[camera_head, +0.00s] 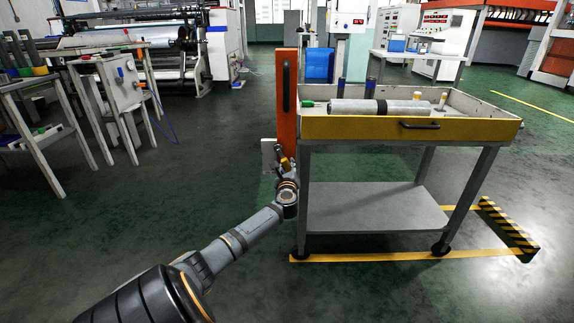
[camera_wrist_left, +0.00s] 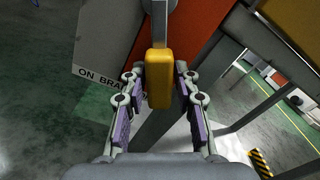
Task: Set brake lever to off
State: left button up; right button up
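The brake lever has a yellow grip (camera_wrist_left: 158,80) on a grey arm; in the head view the grip (camera_head: 285,163) shows small at the foot of an orange upright panel (camera_head: 287,100). My left gripper (camera_wrist_left: 159,75) is open, with one finger on each side of the yellow grip and narrow gaps between. In the head view my left gripper (camera_head: 284,170) is at the lever, partly hard to make out. A pale label plate (camera_wrist_left: 98,62) behind the lever reads "ON BRA…", its remainder hidden by the finger and lever. My right gripper is not in view.
A cart with a yellow front (camera_head: 360,129) stands right of the lever, carrying a grey roll (camera_head: 375,107); its leg is close to my left arm. A striped floor marking (camera_head: 508,227) lies beside it. Tables (camera_head: 45,140) stand at left. The floor between is clear.

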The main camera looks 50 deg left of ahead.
pick_arm(q)
jog(key=shift+o, duration=1.1)
jog(key=shift+r, duration=0.1)
jog(key=v, duration=0.7)
jog(key=shift+d, duration=0.2)
jog(key=shift+s, duration=0.1)
